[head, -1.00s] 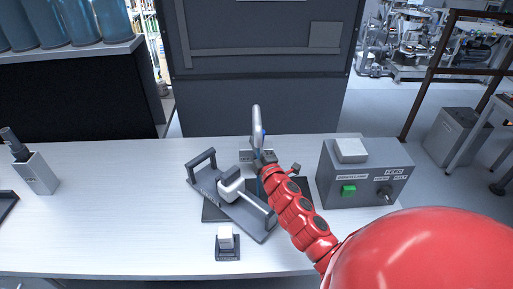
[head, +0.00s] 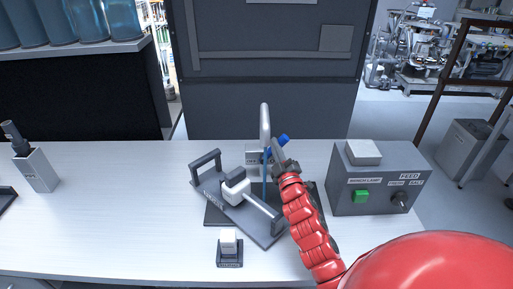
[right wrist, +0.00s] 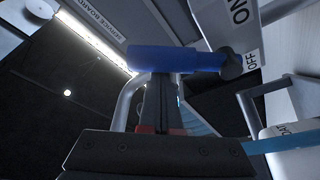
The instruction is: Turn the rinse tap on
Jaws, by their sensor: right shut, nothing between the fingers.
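The rinse tap (head: 264,122) stands at the back of the white bench, with a pale curved spout. Its blue lever (head: 284,140) sticks out to the right of the spout, tilted up. In the right wrist view the blue lever (right wrist: 178,58) crosses just above the fingertips, its dark pivot beside the ON/OFF plate (right wrist: 240,35). A thin blue streak (head: 265,172), like water, runs down below the spout. My right gripper (head: 278,156) is shut and empty, close to the lever; its fingertips (right wrist: 160,82) seem at or just below it. I cannot tell whether they touch. My left gripper is out of view.
A grey fixture with a handle and a white block (head: 236,188) lies left of my right arm. A grey control box (head: 372,185) stands to the right. A small white switch (head: 229,242) sits in front. The bench's left middle is clear.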

